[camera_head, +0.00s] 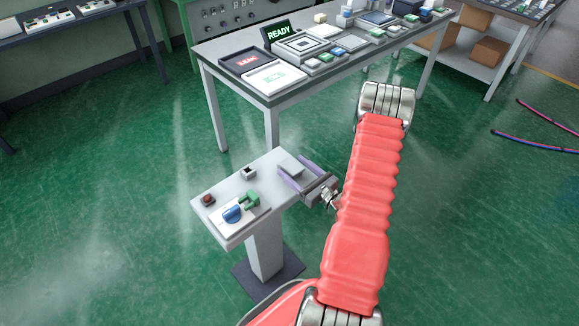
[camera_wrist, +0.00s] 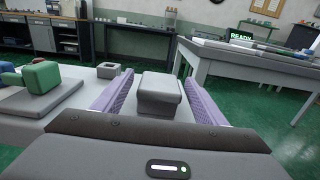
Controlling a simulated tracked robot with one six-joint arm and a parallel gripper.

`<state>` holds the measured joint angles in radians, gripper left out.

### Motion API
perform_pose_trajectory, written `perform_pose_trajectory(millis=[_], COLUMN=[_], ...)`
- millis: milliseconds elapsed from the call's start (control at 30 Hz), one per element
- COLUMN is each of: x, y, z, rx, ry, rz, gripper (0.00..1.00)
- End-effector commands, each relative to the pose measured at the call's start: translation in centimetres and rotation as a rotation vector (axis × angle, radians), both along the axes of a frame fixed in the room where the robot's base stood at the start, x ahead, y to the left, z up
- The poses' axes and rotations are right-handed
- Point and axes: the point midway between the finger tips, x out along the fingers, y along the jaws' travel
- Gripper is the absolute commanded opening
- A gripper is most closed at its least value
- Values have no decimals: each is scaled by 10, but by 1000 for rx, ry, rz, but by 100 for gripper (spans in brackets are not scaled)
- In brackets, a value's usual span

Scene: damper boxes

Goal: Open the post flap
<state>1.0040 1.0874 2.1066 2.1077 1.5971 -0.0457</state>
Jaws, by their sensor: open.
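A grey post (camera_head: 265,250) stands on the green floor with a pale slab top (camera_head: 228,192). A raised grey block (camera_head: 289,168) sits at the right end of that top. It may be the flap, but no hinge shows. My gripper (camera_head: 293,165) is open, with its purple fingers reaching over the top from the right. In the wrist view the same block (camera_wrist: 159,96) lies between the fingers of my gripper (camera_wrist: 160,84), one on each side. Whether they touch it I cannot tell. The block looks closed.
A long table (camera_head: 290,97) with trays and a READY sign (camera_head: 279,33) stands behind. Floor left of the post is clear.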

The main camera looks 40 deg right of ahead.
Motion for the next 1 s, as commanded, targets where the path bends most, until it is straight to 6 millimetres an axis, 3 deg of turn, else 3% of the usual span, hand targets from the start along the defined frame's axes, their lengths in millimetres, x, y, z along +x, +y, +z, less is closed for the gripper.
perform_pose_trajectory(millis=[200, 533, 1000], x=[19, 21, 21], y=[1, 1, 1], z=[0, 0, 0], rx=[0, 1, 1], ry=[-1, -1, -1], rz=[1, -1, 0], gripper=[66, 66, 33])
